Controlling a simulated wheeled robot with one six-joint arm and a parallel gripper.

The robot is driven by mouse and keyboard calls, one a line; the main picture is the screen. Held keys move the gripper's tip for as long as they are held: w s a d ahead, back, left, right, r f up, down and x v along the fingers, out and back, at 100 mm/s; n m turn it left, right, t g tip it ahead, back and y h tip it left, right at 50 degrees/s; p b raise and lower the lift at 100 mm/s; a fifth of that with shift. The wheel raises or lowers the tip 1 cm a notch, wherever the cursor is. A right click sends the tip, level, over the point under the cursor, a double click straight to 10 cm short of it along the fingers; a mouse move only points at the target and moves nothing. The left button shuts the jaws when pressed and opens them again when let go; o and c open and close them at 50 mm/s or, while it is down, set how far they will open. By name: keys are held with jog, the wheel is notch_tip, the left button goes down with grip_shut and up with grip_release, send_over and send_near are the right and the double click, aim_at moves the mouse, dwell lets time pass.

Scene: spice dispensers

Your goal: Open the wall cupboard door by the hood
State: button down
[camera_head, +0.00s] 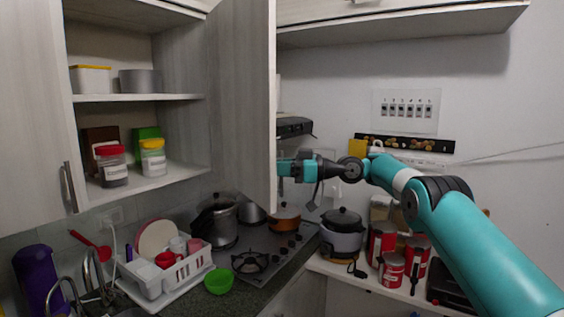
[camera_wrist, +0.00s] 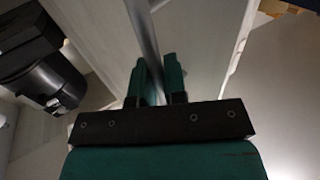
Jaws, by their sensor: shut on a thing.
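The wall cupboard door (camera_head: 243,95) is a pale wood-grain panel. It stands swung out from the cupboard, and shelves show to its left. The black hood (camera_head: 294,127) shows just right of the door's edge. My gripper (camera_head: 281,169) is at the door's right edge in the head view, its fingertips partly hidden by the door. In the wrist view, the green fingers of my gripper (camera_wrist: 156,80) are shut on a grey bar handle (camera_wrist: 141,35) on the door (camera_wrist: 195,50).
The open cupboard holds a red-lidded jar (camera_head: 111,166) and a yellow-lidded jar (camera_head: 152,157) on its lower shelf (camera_head: 130,193). Below are a white dish rack (camera_head: 180,272), a stove (camera_head: 262,250) with pots, and a rice cooker (camera_head: 342,234). Another cupboard door (camera_head: 30,120) is at the left.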

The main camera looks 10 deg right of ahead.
jog(key=shift+f, duration=0.35)
jog(key=c, duration=1.2)
grip_release()
jog(key=shift+d, duration=0.1)
jog(key=shift+r, duration=0.1)
jog(key=shift+b, duration=0.55)
